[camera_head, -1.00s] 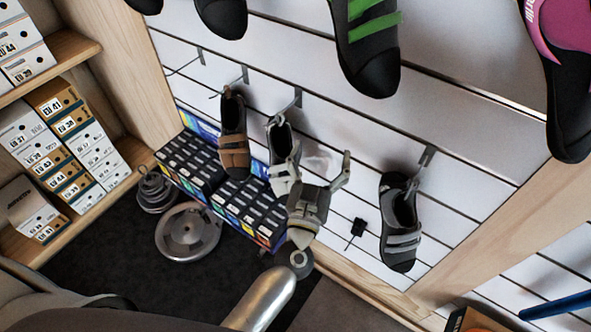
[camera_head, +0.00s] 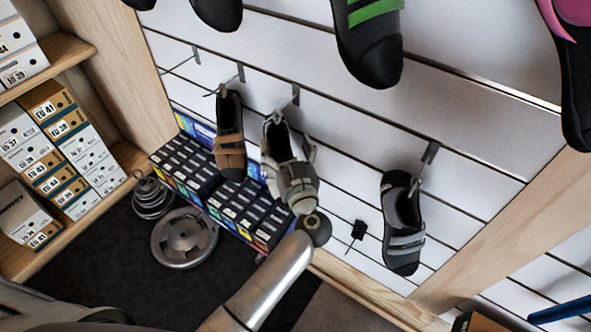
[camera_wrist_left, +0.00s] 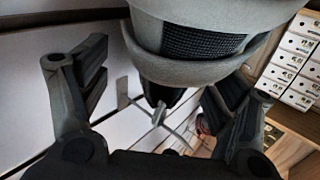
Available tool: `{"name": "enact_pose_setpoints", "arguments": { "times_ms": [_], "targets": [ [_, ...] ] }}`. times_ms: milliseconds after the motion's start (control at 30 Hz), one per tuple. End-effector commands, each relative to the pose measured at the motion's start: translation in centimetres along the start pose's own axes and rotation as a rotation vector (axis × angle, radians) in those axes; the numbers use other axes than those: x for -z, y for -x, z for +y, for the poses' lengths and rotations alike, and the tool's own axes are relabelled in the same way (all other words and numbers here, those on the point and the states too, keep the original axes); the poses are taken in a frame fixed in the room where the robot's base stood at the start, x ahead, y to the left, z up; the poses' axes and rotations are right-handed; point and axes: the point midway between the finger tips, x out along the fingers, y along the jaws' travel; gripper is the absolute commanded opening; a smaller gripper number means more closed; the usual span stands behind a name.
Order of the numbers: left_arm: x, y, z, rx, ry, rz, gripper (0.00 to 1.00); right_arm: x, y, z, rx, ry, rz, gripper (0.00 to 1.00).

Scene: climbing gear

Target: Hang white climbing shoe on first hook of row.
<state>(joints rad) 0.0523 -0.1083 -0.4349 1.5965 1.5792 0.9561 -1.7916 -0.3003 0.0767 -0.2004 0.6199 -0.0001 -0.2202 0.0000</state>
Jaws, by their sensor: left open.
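The white climbing shoe (camera_head: 275,135) hangs toe-down at the third hook (camera_head: 294,94) from the left on the slatted wall. The first hook (camera_head: 183,64), at the far left, is bare. My left gripper (camera_head: 289,160) is in front of the shoe's lower part, which it partly hides. In the left wrist view, my open left gripper (camera_wrist_left: 160,100) has one finger on each side, and the pale shoe (camera_wrist_left: 205,70) with its dark mesh fills the top, in between. I cannot tell whether the fingers touch it. My right gripper is not in view.
A brown shoe (camera_head: 229,135) hangs on the second hook, close left of the white shoe. A grey shoe (camera_head: 402,225) hangs farther right. Larger shoes, one with green straps (camera_head: 367,45), hang above. Small boxes (camera_head: 190,168) line the wall below.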

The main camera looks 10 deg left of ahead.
Motion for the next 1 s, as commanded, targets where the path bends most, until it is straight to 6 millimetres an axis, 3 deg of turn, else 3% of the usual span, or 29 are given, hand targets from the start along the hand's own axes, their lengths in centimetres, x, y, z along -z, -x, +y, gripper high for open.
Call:
{"name": "enact_pose_setpoints", "arguments": {
  "times_ms": [33, 233, 633, 1000],
  "targets": [
    [-0.3, -0.9, 0.1, 0.000, 0.001, 0.003, 0.83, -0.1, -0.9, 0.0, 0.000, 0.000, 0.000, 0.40],
    [-0.2, -3.0, 0.0, -0.001, 0.000, 0.002, 0.83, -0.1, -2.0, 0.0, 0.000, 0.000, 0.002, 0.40],
    [0.0, -3.6, 0.0, -0.002, 0.000, 0.000, 0.82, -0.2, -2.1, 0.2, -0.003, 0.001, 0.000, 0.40],
    [0.0, -3.6, 0.0, -0.002, 0.000, 0.001, 0.34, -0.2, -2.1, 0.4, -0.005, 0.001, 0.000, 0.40]
  ]
}}
